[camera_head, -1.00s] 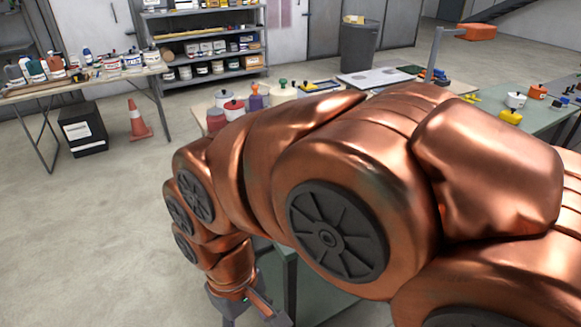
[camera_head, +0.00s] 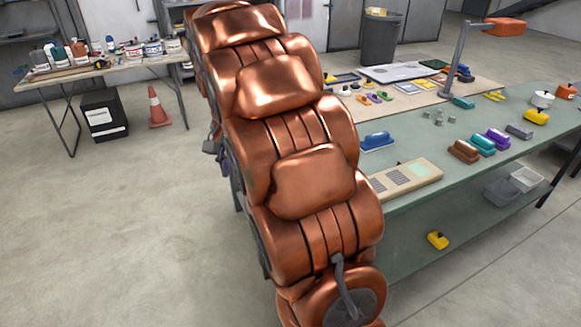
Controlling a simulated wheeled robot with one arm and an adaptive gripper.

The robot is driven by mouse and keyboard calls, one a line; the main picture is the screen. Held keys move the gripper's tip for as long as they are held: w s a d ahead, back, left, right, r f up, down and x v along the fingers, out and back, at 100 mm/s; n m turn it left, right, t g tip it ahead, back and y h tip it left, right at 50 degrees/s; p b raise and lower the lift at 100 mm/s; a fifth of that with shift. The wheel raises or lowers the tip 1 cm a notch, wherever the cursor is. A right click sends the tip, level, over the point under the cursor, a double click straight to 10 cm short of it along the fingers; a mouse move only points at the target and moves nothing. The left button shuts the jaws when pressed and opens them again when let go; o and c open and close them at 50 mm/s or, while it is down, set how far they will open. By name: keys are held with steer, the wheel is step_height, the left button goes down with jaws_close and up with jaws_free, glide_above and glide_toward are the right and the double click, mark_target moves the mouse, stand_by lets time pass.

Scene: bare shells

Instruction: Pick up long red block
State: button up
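No block that is plainly long and red shows in view. A reddish-brown block (camera_head: 464,151) lies on the green workbench (camera_head: 420,213) at the right, beside teal, purple and grey blocks. My copper arm stands in the middle of the view and hides the bench's left part. A small grey piece, seemingly part of my gripper (camera_head: 212,147), peeks out left of the arm. Its fingers are mostly hidden, so I cannot tell if it is open.
A beige panel (camera_head: 407,180) and a blue tool (camera_head: 376,141) lie near my arm on the bench. A lamp-like post (camera_head: 458,62) rises behind. Grey bins (camera_head: 503,192) sit on the lower shelf. The floor at left is clear before a cone (camera_head: 158,108).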

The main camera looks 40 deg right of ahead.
steer(key=w+d+f+m, duration=0.3)
steer(key=w+d, duration=0.1)
steer(key=d, duration=0.5)
steer(key=w+d+f+m, duration=0.3)
steer(key=w+d+m, duration=0.1)
steer(key=d, duration=0.5)
steer(key=w+d+f+m+t, duration=0.1)
steer(key=w+d+f+m, duration=0.2)
steer(key=d, duration=0.6)
steer(key=shift+w+f, duration=0.6)
steer(key=shift+w, duration=0.25)
steer(key=shift+s+d+f+m, duration=0.1)
steer(key=shift+d+f+m, duration=0.3)
steer(key=shift+d+f, duration=0.1)
steer(key=shift+f, duration=1.05)
steer(key=shift+s+f+p, duration=0.25)
steer(key=shift+f+p, duration=0.2)
steer(key=shift+f, duration=0.1)
steer(key=shift+s+f+p, duration=0.2)
steer(key=shift+f+p, duration=0.2)
steer(key=shift+f, duration=0.1)
step_height(320, 180, down, 2)
steer(key=shift+p, duration=0.35)
steer(key=shift+f, duration=0.6)
jaws_close()
